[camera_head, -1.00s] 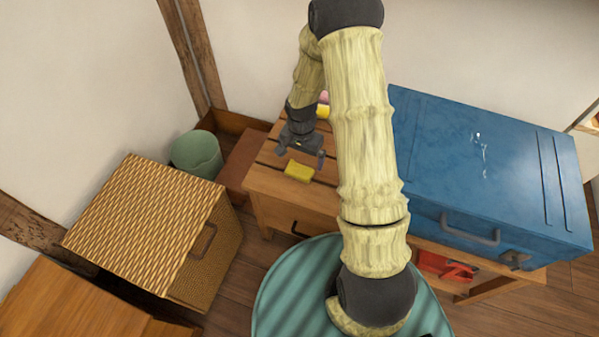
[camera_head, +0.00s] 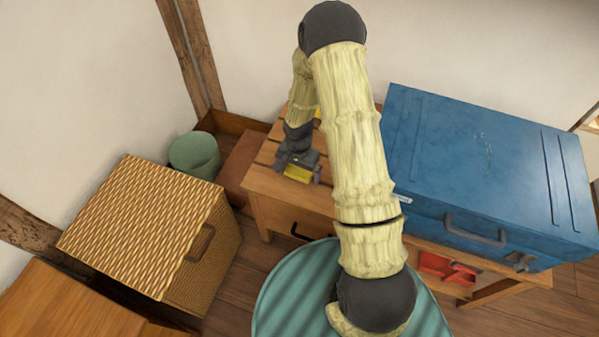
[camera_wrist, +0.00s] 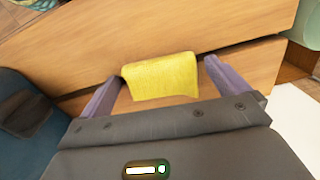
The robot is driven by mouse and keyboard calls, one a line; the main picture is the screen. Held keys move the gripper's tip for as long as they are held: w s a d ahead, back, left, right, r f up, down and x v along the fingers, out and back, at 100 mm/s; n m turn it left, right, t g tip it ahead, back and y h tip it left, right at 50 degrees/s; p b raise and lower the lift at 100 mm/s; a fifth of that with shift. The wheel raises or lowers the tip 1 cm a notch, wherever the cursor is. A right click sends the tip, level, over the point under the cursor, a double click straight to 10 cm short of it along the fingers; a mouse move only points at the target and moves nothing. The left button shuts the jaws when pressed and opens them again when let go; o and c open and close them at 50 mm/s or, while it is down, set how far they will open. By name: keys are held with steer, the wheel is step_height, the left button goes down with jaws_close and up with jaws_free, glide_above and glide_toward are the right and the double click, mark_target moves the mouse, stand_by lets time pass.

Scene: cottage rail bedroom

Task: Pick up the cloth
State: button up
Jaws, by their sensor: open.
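The cloth (camera_wrist: 160,77) is a small yellow folded piece lying on the slatted wooden table. In the head view the cloth (camera_head: 298,173) shows at the table's front left, partly covered by my gripper (camera_head: 297,168). In the wrist view my gripper (camera_wrist: 163,88) is open, with one purple finger on each side of the cloth.
A blue case (camera_head: 485,175) stands on the right of the wooden table (camera_head: 262,186). A wicker box (camera_head: 140,225) and a green bin (camera_head: 195,155) stand to the left. Another yellow item, mostly hidden, lies behind my arm.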

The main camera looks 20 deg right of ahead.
mark_target(298, 170)
stand_by(0.4)
steer(key=c, duration=1)
steer(key=shift+r, duration=0.2)
step_height(298, 170, up, 10)
steer(key=p, duration=0.2)
steer(key=shift+f+p, duration=0.15)
steer(key=shift+p, duration=0.25)
